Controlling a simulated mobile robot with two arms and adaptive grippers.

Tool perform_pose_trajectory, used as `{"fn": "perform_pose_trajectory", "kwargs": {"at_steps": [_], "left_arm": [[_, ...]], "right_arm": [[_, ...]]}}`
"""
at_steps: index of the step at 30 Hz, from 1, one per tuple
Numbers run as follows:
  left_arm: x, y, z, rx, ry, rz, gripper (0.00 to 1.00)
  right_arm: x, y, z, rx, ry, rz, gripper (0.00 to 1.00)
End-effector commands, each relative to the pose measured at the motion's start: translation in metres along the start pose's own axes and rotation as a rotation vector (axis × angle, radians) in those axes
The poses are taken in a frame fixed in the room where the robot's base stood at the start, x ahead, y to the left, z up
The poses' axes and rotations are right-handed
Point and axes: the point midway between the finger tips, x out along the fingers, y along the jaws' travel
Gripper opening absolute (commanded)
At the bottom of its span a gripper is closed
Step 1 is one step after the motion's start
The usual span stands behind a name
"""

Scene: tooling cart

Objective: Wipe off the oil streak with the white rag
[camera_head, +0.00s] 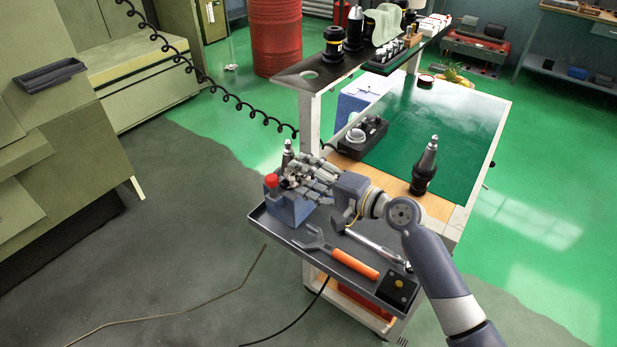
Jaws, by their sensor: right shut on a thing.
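A pale, slightly greenish-white rag (383,22) hangs in folds on the cart's dark top shelf, at the back. My right gripper (296,178) is far from it, low over the left end of the front tray. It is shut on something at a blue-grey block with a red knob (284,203). The fingers hide what they hold, and I cannot tell what it is. No oil streak shows clearly; a pale sheen lies on the green mat (425,150), and I cannot tell oil from glare there. My left gripper is not in view.
The front tray (272,224) holds an orange-handled wrench (345,258) and a ratchet (370,243). A dark tool holder (425,168) stands upright on the wooden edge. A black box with a round dish (361,137) sits by the mat. A coiled black cable (238,103) hangs at the left.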

Motion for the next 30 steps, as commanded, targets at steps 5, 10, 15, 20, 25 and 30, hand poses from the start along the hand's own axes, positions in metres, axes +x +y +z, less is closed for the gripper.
{"fn": "perform_pose_trajectory", "kwargs": {"at_steps": [5, 10, 15, 20, 25, 30], "left_arm": [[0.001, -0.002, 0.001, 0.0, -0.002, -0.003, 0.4], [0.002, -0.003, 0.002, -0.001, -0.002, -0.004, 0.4], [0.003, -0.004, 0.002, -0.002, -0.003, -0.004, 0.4], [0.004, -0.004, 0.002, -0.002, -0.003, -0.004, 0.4], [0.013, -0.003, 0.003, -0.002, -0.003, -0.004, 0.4], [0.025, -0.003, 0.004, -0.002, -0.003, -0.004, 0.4]], "right_arm": [[0.004, 0.0, 0.0, 0.001, 0.0, -0.001, 0.35], [0.008, 0.0, 0.001, 0.001, -0.001, 0.0, 0.35], [0.011, 0.0, 0.001, 0.001, -0.001, 0.0, 0.35], [0.011, 0.001, -0.001, 0.0, 0.0, 0.001, 0.35], [0.011, 0.005, -0.013, -0.001, 0.001, 0.002, 0.35], [0.01, 0.007, -0.028, -0.002, 0.002, 0.003, 0.35]]}}
